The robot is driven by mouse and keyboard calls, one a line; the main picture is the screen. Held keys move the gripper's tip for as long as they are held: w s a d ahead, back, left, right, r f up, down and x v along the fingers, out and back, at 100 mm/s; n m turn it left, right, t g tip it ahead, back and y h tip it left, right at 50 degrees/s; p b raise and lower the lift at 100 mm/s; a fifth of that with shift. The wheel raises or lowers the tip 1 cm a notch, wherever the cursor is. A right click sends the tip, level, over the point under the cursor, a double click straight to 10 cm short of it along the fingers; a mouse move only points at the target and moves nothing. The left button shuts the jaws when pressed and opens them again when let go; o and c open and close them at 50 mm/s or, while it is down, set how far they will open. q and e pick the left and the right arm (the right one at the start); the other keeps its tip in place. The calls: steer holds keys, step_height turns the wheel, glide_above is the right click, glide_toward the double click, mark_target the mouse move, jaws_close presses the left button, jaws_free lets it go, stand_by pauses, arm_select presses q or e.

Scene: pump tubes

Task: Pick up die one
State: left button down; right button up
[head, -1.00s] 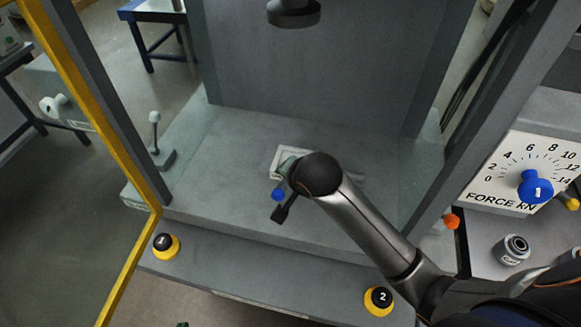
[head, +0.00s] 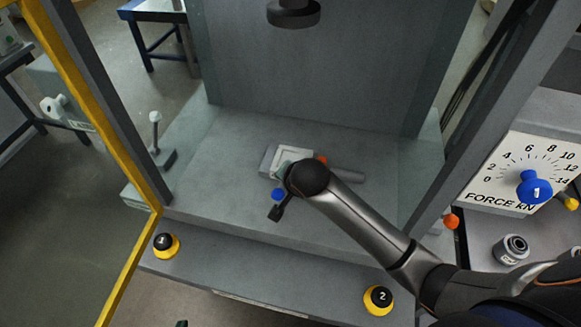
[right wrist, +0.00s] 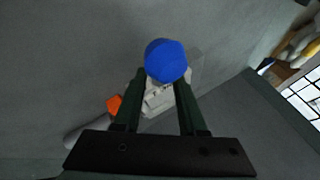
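A blue round knob (head: 277,194) shows on the press bed beside my right wrist. In the right wrist view the blue knob (right wrist: 166,60) is at the fingertips of my right gripper (right wrist: 161,82), with a pale marked block (right wrist: 158,97) below it. The fingers stand apart; no firm grip shows. The pale block (head: 292,153) is partly hidden by my wrist in the head view. I cannot tell for certain which piece is die one. A small green tip at the bottom edge, likely my left gripper (head: 182,324), is almost wholly cut off.
An orange knob (head: 321,159) and a grey cylinder (head: 346,175) lie right of the pale block. The press ram (head: 293,13) hangs above. Side posts and a yellow-framed guard (head: 130,262) flank the bed. Two buttons, 1 (head: 166,245) and 2 (head: 378,299), sit in front.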

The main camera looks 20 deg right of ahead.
jaws_close()
stand_by(0.9)
steer(key=shift+w+r, duration=0.1)
steer(key=shift+r, duration=0.05)
